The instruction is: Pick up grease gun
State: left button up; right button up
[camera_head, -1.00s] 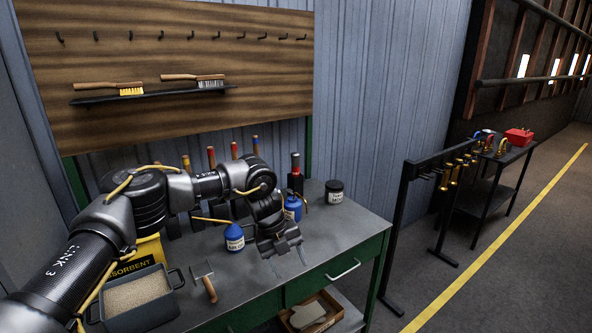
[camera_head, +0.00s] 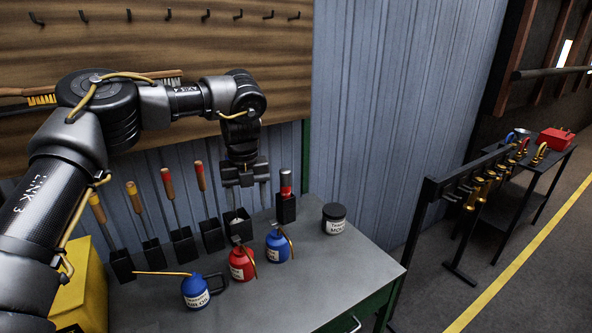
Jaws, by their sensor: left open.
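The thing that best matches a grease gun is an upright red and dark cylinder with a grey top (camera_head: 286,182), standing in a black holder (camera_head: 286,209) at the right end of the row of holders; I cannot be sure of its identity. My left gripper (camera_head: 247,200) points down, open, just to the left of that cylinder. It is in front of the wall, above the oil cans, and appears not to touch the cylinder. The gripper hides most of the tool in the neighbouring holder (camera_head: 238,223). My right gripper is not in view.
Blue oil cans (camera_head: 195,292) (camera_head: 277,248) and a red one (camera_head: 241,264) stand in front of the holders. A dark jar (camera_head: 334,218) is to the right. Several handled tools stand at left, beside a yellow box (camera_head: 82,300). The bench front (camera_head: 310,290) is clear.

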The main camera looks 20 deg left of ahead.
aim_at(285, 173)
jog(key=i, duration=0.9)
